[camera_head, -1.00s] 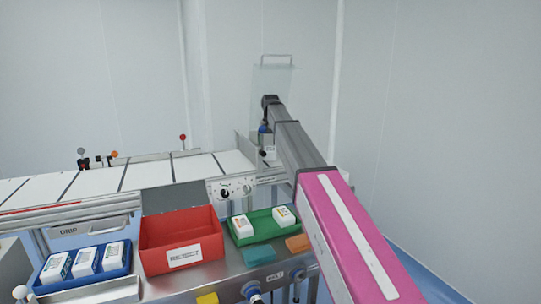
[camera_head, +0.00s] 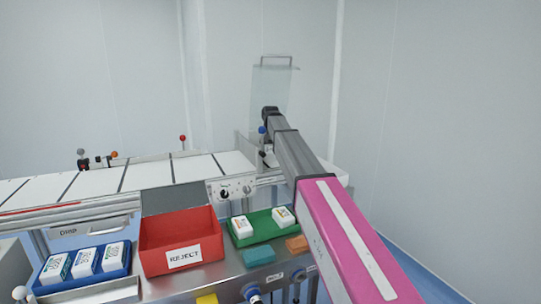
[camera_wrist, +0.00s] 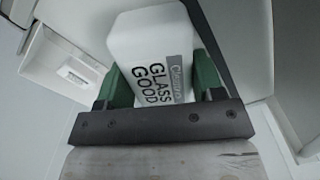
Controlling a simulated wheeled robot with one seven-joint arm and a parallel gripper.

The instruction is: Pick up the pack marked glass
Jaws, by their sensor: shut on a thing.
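The pack marked "GLASS GOOD" (camera_wrist: 150,45) is white with dark lettering and a grey label patch. In the wrist view it sits between the green fingers of my gripper (camera_wrist: 155,85), which is shut on it. In the head view my arm reaches to the far end of the conveyor, and my gripper (camera_head: 266,138) is small there and partly hidden by the arm. The held pack cannot be made out clearly in the head view.
A clear guard panel with a handle (camera_head: 272,90) stands upright behind my gripper. A red REJECT bin (camera_head: 180,240), a green tray (camera_head: 262,232) with two white packs and a blue tray (camera_head: 105,278) with three packs stand in front. Another white box-like thing (camera_wrist: 65,62) shows in the wrist view.

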